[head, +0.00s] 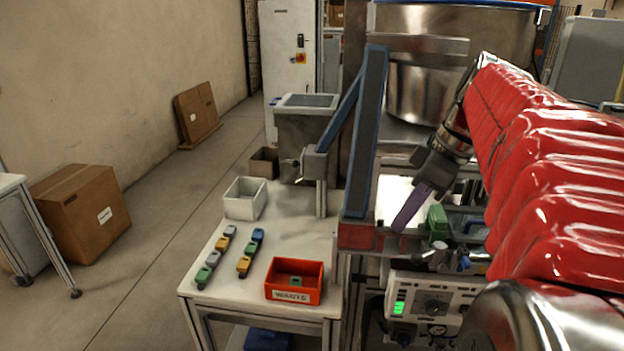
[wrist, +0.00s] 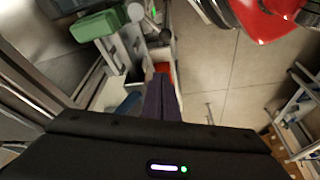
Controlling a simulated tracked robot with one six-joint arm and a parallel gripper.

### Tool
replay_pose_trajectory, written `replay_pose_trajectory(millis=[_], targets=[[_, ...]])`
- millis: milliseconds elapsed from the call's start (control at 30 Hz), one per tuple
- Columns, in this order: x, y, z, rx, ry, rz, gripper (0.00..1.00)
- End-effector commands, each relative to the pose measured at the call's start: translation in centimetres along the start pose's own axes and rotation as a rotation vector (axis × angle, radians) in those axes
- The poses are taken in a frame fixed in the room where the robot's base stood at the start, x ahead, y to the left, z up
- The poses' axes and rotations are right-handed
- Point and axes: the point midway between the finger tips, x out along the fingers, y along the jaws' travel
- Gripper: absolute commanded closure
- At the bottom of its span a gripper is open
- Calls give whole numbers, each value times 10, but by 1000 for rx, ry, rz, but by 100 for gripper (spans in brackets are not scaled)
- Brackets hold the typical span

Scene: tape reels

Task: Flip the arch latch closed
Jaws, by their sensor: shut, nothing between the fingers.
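A tall dark blue upright (head: 367,130) with a slanted blue brace stands at the machine's left side in the head view. A green block (head: 437,221) sits on the machine just right of my gripper (head: 400,224). In the wrist view a green block (wrist: 100,23) sits on grey metal parts at the upper left. I cannot tell which part is the arch latch or how it stands. My gripper's purple fingers are shut and empty, pointing down over the machine's front edge. They also show in the wrist view (wrist: 162,80). Contact with the machine cannot be told.
A white table (head: 300,238) left of the machine holds a red bin (head: 294,280), a white bin (head: 245,198) and several small coloured blocks. A control box (head: 433,300) with a green display is below my gripper. Cardboard boxes (head: 80,210) stand on the open floor at left.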

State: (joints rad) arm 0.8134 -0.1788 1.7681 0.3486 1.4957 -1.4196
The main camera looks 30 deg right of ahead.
Motion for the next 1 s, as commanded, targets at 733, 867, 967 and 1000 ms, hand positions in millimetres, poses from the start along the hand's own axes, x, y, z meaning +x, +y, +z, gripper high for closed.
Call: replay_pose_trajectory(millis=[733,867,967,1000], targets=[[45,0,32,2,0,0,100],[44,0,38,0,0,-1,100],[44,0,39,-1,1,-1,100],[44,0,39,-1,0,-1,100]])
